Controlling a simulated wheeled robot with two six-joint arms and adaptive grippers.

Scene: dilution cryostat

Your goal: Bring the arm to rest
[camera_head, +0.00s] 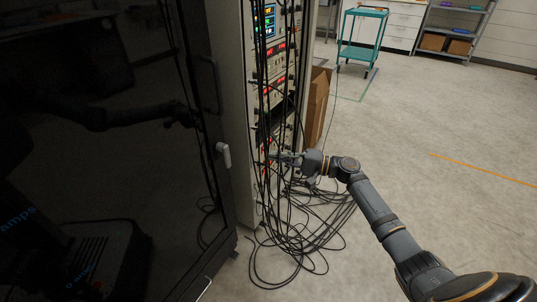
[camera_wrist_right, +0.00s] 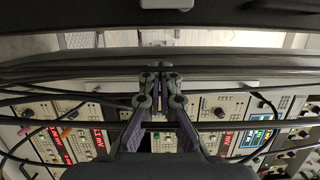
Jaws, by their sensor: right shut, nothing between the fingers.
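My right arm (camera_head: 378,212) reaches in from the lower right of the head view. Its gripper (camera_head: 280,157) is at the front of the instrument rack (camera_head: 240,110), among the hanging black cables (camera_head: 292,225). In the right wrist view the gripper (camera_wrist_right: 161,72) is shut and empty, its fingertips close together. Several dark cables cross that view close to the fingers; whether they touch cannot be told. My left gripper is not in view.
A dark glossy door (camera_head: 110,130) with a handle (camera_head: 224,155) fills the left and mirrors my body. Loops of cable lie on the floor. A cardboard piece (camera_head: 315,107) leans behind the rack. A teal cart (camera_head: 362,54) stands farther back. Floor at right is clear.

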